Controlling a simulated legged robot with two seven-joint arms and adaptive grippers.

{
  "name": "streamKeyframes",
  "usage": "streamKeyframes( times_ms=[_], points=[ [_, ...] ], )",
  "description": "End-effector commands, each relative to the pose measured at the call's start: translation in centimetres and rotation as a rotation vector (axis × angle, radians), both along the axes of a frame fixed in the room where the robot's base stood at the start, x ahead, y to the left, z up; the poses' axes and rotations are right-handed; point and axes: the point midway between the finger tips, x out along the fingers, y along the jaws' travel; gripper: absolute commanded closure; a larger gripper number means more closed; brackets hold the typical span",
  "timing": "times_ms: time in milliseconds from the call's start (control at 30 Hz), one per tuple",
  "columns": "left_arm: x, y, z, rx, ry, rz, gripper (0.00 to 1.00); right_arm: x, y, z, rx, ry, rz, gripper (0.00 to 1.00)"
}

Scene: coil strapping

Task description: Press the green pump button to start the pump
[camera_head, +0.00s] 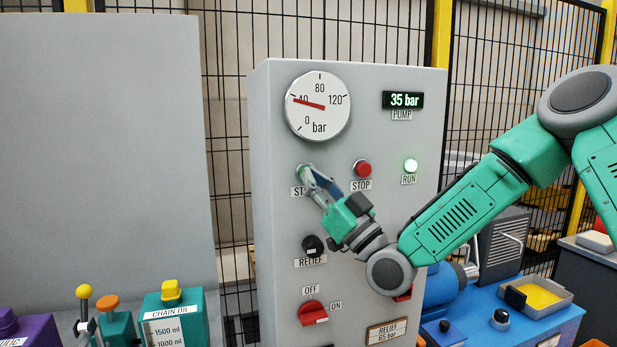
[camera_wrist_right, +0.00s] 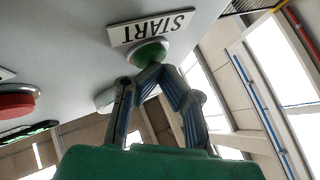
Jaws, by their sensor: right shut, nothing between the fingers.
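The green pump button (camera_head: 304,167) sits on the upper left of the grey control panel, with the START label partly hidden below it. In the right wrist view the green button (camera_wrist_right: 150,52) is right under the START label (camera_wrist_right: 152,27). My right gripper (camera_head: 309,174) is shut and empty, its fingertips at the button. In the wrist view its fingertips (camera_wrist_right: 152,72) meet the button's face and seem to touch it. The green RUN lamp (camera_head: 411,166) is lit. My left gripper is not in view.
The red STOP button (camera_head: 363,168) is just right of my gripper. A black relief knob (camera_head: 313,245) and a red OFF/ON switch (camera_head: 313,312) are below. A pressure gauge (camera_head: 318,106) is above, its needle near 40.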

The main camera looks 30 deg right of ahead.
Motion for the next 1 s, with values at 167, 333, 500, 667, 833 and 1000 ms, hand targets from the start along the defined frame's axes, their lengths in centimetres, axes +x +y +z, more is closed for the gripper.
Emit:
streamKeyframes(
  times_ms=[167,333,500,667,833,1000],
  points=[
    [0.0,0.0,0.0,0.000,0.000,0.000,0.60,0.0,0.0,0.0,0.000,0.001,0.000,1.00],
    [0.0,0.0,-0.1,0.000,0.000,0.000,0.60,-0.6,0.1,-0.1,0.000,0.001,0.000,1.00],
    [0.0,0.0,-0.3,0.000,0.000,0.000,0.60,-1.6,0.4,0.0,0.000,-0.001,0.000,1.00],
    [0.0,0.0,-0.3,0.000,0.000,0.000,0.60,-1.8,0.4,0.0,0.000,0.000,0.000,1.00],
    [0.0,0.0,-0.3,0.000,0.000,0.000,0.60,-1.8,0.4,0.0,0.000,0.000,0.000,1.00],
    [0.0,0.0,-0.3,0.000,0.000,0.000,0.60,-2.7,0.6,0.0,0.001,0.000,0.001,1.00]
  ],
)
